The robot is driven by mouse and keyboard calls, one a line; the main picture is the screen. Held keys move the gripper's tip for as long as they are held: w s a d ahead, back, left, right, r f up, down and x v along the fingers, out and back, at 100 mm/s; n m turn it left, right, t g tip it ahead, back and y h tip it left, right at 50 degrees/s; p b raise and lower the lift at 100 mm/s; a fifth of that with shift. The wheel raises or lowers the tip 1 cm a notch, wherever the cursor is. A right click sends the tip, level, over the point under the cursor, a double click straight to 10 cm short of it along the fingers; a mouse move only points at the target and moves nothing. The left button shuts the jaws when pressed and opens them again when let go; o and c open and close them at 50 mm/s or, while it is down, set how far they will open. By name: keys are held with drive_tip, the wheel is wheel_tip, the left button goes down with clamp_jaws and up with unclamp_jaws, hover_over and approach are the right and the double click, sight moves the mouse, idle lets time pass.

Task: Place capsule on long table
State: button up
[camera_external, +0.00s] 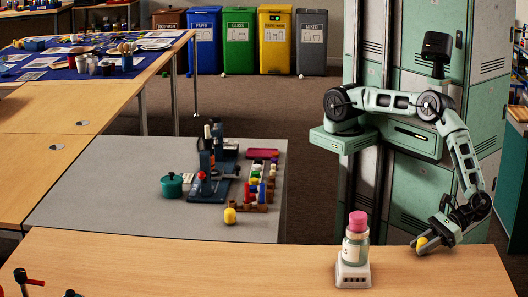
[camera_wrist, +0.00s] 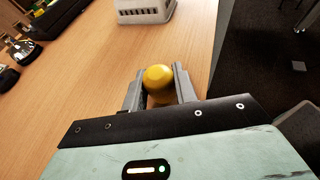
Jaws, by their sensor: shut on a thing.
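My gripper (camera_external: 425,243) is low over the right end of the front wooden table (camera_external: 200,265). It is shut on a yellow capsule (camera_external: 421,241) with a rounded end. In the wrist view the capsule (camera_wrist: 158,77) sits between the two grey fingers of my gripper (camera_wrist: 158,85), with the wooden top behind it. I cannot tell whether the capsule touches the table. Another yellow rounded piece (camera_external: 230,215) stands on the grey table.
A bottle with a pink cap (camera_external: 357,230) stands on a white slotted base (camera_external: 352,274), left of my gripper. The grey table (camera_external: 110,190) holds a teal pot (camera_external: 172,185) and coloured pieces. The front table is clear between its left-end items and the white base.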

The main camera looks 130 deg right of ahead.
drive_tip(key=shift+f, duration=0.15)
drive_tip(key=o, duration=0.9)
drive_tip(key=shift+o, duration=0.2)
drive_tip(key=shift+r, duration=0.2)
drive_tip(key=v, duration=0.7)
drive_tip(key=shift+s+a, duration=0.1)
drive_tip(key=shift+s, duration=0.1)
